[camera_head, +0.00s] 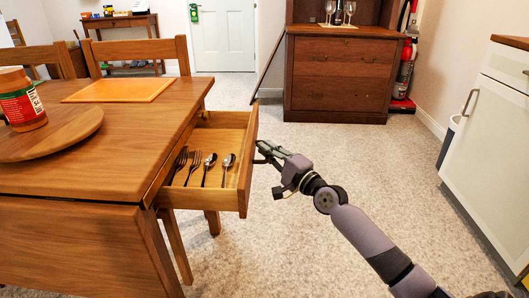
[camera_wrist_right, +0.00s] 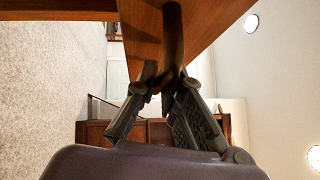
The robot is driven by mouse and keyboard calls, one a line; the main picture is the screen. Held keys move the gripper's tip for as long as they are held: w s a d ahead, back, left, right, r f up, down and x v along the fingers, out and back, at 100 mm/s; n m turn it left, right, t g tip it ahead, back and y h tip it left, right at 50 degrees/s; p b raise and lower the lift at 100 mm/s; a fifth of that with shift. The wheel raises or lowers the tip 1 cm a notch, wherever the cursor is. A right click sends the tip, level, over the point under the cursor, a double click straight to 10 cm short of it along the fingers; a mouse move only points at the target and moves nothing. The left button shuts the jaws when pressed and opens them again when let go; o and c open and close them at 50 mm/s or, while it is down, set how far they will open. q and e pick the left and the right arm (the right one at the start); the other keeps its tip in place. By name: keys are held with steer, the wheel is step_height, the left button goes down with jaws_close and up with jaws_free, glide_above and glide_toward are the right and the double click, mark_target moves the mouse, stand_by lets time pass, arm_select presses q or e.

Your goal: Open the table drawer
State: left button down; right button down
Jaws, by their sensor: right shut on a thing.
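The wooden table (camera_head: 110,160) stands at left in the head view. Its drawer (camera_head: 225,140) is pulled well out toward the right, showing forks (camera_head: 187,165) and spoons (camera_head: 228,162) lying inside. My right gripper (camera_head: 263,151) is at the outer face of the drawer front. In the right wrist view, my right gripper (camera_wrist_right: 168,80) is shut on the dark curved drawer handle (camera_wrist_right: 173,35), with its fingers on either side of the bar. The handle is mostly hidden by the gripper in the head view. My left gripper is not in view.
A jar (camera_head: 22,105) stands on a round board (camera_head: 50,135) on the table, near an orange placemat (camera_head: 120,90). A brown hutch (camera_head: 340,75) with glasses stands at the back. A white cabinet (camera_head: 490,130) is at right. The carpet (camera_head: 320,150) between is clear.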

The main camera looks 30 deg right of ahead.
steer(key=shift+f, duration=0.1)
steer(key=c, duration=1.7)
jaws_free()
steer(key=shift+v, duration=6)
